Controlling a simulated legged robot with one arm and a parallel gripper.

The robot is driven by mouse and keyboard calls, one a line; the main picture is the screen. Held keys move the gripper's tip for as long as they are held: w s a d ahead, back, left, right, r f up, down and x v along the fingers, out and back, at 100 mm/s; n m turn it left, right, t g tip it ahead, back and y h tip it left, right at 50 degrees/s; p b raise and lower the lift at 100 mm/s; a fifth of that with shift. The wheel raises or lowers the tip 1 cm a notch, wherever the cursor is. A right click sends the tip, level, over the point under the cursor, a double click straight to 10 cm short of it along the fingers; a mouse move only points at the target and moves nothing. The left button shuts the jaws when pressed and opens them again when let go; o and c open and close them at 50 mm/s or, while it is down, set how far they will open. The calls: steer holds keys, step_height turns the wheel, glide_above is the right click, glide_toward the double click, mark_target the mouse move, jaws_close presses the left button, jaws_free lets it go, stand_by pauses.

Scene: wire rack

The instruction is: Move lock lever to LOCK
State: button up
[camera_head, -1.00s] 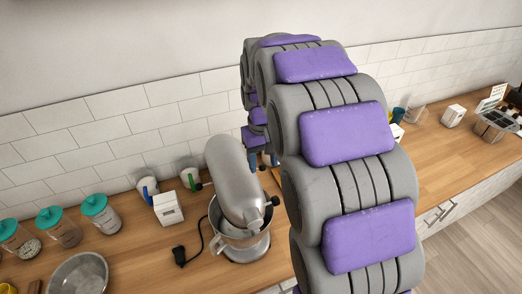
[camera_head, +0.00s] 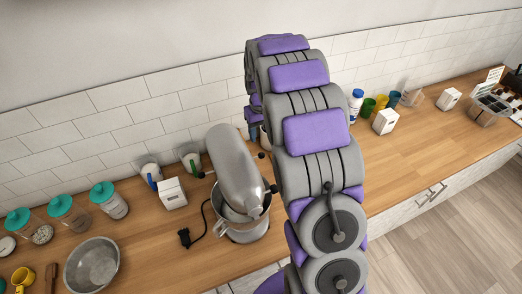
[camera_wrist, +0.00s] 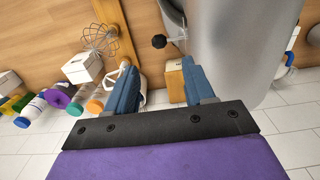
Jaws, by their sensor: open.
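A grey stand mixer (camera_head: 236,172) stands on the wooden counter with its metal bowl (camera_head: 240,226) under the head. In the wrist view the mixer's smooth grey body (camera_wrist: 240,45) fills the upper right. A small black knob on a thin stem (camera_wrist: 159,41) sticks out from its side; I cannot tell whether this is the lock lever or read any LOCK mark. My gripper (camera_wrist: 159,67) is open, its two blue fingers apart and empty. The knob shows beyond the gap between the fingertips, seemingly not touched. In the head view my arm hides most of the gripper.
A metal bowl (camera_head: 92,264) and teal-lidded jars (camera_head: 108,200) are further left. The wrist view shows a whisk (camera_wrist: 100,38).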

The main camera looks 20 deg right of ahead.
mark_target(261, 153)
step_height(261, 153, down, 10)
steer(key=shift+d+f+p, duration=0.1)
steer(key=shift+f+p, duration=0.05)
steer(key=shift+p, duration=0.65)
steer(key=shift+c, duration=0.2)
jaws_close()
